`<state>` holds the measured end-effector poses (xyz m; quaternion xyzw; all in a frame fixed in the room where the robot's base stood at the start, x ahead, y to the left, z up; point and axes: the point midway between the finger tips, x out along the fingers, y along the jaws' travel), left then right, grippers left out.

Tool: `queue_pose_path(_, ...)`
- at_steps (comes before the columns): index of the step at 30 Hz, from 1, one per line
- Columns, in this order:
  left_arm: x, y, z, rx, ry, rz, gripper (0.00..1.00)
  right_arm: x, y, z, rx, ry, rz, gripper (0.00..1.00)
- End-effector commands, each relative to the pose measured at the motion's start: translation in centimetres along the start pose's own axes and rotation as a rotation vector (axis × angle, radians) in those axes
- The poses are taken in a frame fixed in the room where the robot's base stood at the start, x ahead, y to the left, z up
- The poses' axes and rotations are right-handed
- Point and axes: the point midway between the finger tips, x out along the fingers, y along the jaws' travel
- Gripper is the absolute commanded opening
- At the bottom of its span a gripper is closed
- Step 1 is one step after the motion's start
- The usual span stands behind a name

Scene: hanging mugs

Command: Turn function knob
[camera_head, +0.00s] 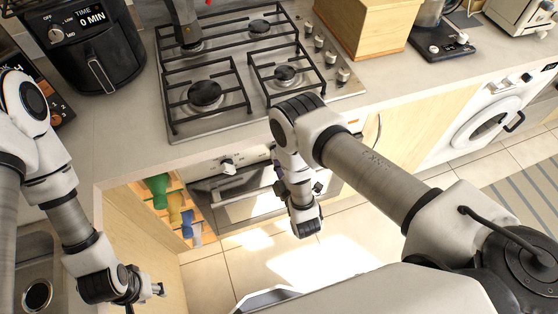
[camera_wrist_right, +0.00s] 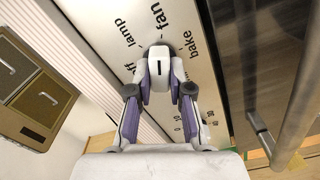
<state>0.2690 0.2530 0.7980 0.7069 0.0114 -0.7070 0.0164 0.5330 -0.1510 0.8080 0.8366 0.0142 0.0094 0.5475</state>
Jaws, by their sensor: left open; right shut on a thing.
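In the right wrist view, the white function knob (camera_wrist_right: 157,68) with a short black mark sits on the white oven panel (camera_wrist_right: 95,20). The words lamp, fan and bake are printed around it. My right gripper (camera_wrist_right: 158,82) is shut on the knob, one purple-edged finger on each side. In the head view, the oven (camera_head: 255,207) is below the hob, and my right arm hides much of its panel and the held knob. A white knob (camera_head: 228,165) shows on the panel left of my right arm. My left gripper (camera_head: 150,290) is open and empty at the lower left, away from the oven.
A gas hob (camera_head: 245,85) lies in the counter above the oven. A black air fryer (camera_head: 95,45) stands at the upper left. An open wooden cabinet (camera_head: 130,215) with coloured bottles is left of the oven. In the right wrist view, a metal handle (camera_wrist_right: 295,105) is at the right.

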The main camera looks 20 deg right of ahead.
Motion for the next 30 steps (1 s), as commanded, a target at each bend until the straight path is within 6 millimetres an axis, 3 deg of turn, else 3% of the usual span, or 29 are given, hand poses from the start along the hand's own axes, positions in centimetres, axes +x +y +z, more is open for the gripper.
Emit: queue_pose_path(30, 10.5, -0.1, 0.0, 0.0, 0.0, 0.0, 0.45, 0.0, -0.9, 0.4, -0.965, 0.002, 0.001, 0.0)
